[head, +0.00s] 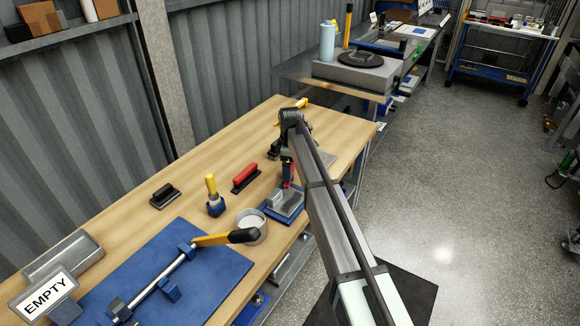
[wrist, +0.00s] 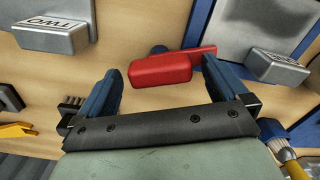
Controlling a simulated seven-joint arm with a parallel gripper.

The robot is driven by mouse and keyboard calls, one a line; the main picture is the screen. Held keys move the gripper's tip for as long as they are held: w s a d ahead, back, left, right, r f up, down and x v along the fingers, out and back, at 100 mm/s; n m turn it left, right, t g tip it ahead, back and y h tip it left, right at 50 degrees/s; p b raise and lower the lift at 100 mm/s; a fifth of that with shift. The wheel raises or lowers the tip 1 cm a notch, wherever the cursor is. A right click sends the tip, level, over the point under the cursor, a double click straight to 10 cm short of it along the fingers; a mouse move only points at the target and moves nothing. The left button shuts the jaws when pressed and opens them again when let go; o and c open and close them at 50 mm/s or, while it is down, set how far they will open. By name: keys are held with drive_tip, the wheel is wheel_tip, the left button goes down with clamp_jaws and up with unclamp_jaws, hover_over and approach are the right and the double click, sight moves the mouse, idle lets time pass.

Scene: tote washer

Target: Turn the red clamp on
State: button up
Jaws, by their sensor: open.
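The red clamp's handle (wrist: 165,69) lies between the two blue fingers of my gripper (wrist: 161,72) in the wrist view. The fingers are apart, with the handle's wide end near the left finger and its thin end near the right one. I cannot tell whether either finger touches it. In the head view, a small red part of the clamp (head: 288,173) shows beneath my gripper (head: 285,157), above a blue base plate (head: 269,208) with a grey block (head: 289,201). My arm hides much of the clamp there.
A blue mat (head: 215,281) bears a yellow lever (head: 212,240). In the wrist view, a grey block marked TWO (wrist: 48,38) is at upper left.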

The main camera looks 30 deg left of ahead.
wheel_tip(320, 180, up, 14)
idle(0.6)
drive_tip(key=shift+f, duration=0.1)
idle(0.4)
